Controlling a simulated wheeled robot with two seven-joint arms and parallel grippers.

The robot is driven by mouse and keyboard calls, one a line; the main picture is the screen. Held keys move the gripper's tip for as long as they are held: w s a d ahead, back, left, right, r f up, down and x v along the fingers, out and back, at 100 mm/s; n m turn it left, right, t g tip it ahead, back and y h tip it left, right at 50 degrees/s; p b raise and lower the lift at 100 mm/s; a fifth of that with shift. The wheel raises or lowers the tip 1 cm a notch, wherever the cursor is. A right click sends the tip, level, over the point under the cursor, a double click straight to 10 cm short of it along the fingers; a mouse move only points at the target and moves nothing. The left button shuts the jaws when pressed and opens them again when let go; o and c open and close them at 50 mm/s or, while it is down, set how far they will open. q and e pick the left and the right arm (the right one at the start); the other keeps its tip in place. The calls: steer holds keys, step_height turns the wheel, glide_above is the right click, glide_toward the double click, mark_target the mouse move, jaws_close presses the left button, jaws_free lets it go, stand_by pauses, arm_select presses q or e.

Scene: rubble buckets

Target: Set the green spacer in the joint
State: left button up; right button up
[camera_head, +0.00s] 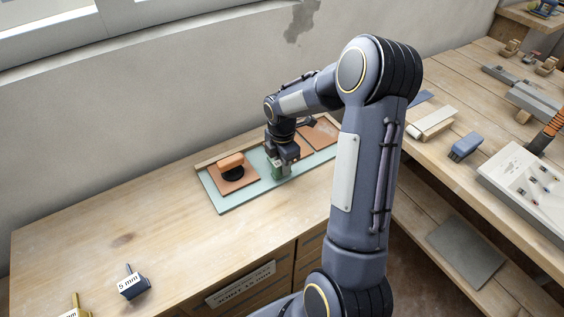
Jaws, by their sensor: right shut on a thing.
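My right gripper (281,160) is shut on the green spacer (277,172) and holds it low over the pale teal board (222,207). The joint lies between the left terracotta tile (246,183) and the terracotta tiles on the right (322,134). The gripper is in that stretch, and its fingers hide most of the joint. I cannot tell whether the spacer touches the board or sits in the joint. My left gripper is not in view.
An orange-handled black tool (231,163) rests on the left tile. My right arm hides the bench's right end.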

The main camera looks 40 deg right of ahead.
steer(key=shift+f+b, duration=0.4)
steer(key=shift+f, duration=0.15)
steer(key=o, duration=1)
steer(key=shift+o, duration=0.2)
steer(key=shift+r, duration=3.9)
steer(key=shift+r, duration=0.1)
steer(key=s+a+r+m+t+y, duration=0.2)
steer(key=s+a+r+m+t, duration=0.1)
steer(key=s+a+r+m, duration=0.7)
steer(key=s+a+m+t+y+p, duration=0.1)
steer(key=s+a+m+t, duration=0.1)
steer(key=s+a+m, duration=0.4)
steer(key=s+m, duration=0.2)
steer(key=s, duration=0.3)
steer(key=shift+a+f+m+t+y, duration=0.3)
steer(key=shift+a+f+y, duration=0.1)
